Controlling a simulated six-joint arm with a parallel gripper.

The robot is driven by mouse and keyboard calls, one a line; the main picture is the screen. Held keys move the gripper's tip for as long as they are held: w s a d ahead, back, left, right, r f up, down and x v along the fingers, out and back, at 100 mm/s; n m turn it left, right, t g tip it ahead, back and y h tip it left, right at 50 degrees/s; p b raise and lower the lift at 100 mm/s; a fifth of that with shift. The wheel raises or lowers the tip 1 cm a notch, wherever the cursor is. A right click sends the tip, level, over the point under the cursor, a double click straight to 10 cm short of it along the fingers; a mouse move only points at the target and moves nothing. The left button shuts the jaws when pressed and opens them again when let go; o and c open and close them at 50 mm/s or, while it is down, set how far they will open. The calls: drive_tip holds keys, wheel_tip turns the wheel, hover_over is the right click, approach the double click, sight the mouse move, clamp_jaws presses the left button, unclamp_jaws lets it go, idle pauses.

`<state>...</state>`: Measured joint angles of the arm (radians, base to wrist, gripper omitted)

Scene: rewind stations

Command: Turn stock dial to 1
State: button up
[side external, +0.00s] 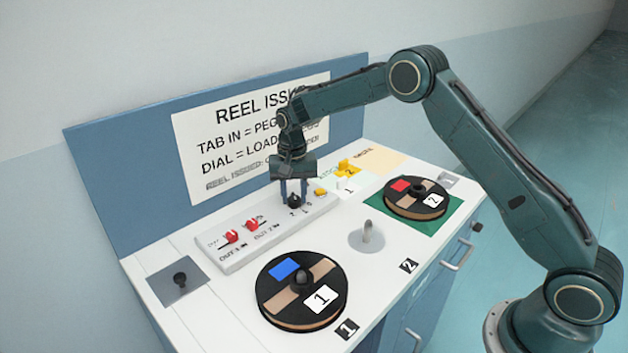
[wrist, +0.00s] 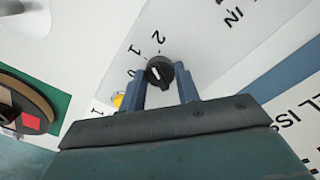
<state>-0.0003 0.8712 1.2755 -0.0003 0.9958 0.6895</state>
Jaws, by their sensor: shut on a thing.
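The stock dial (side external: 294,202) is a small black knob on the raised white panel (side external: 235,262), with the numbers 0, 1 and 2 printed around it. In the wrist view the dial (wrist: 159,71) shows a short white pointer mark on its face. I cannot tell exactly which number the mark lines up with. My gripper (side external: 293,192) points down from above, its two blue fingers on either side of the dial. In the wrist view my gripper (wrist: 160,88) is shut on the dial, and the numbers sit beyond its fingers.
A reel marked 1 (side external: 312,318) lies in front, and a reel marked 2 (side external: 424,210) lies on a green mat at right. A grey upright tab (side external: 367,233) stands between them. Yellow pieces (side external: 347,166) lie behind.

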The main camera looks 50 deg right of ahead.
sight(294, 196)
drive_tip(key=n, duration=0.5)
drive_tip(key=shift+r+n, duration=0.1)
drive_tip(key=shift+n, duration=0.3)
drive_tip(key=o, duration=1)
drive_tip(key=shift+r, duration=6.9)
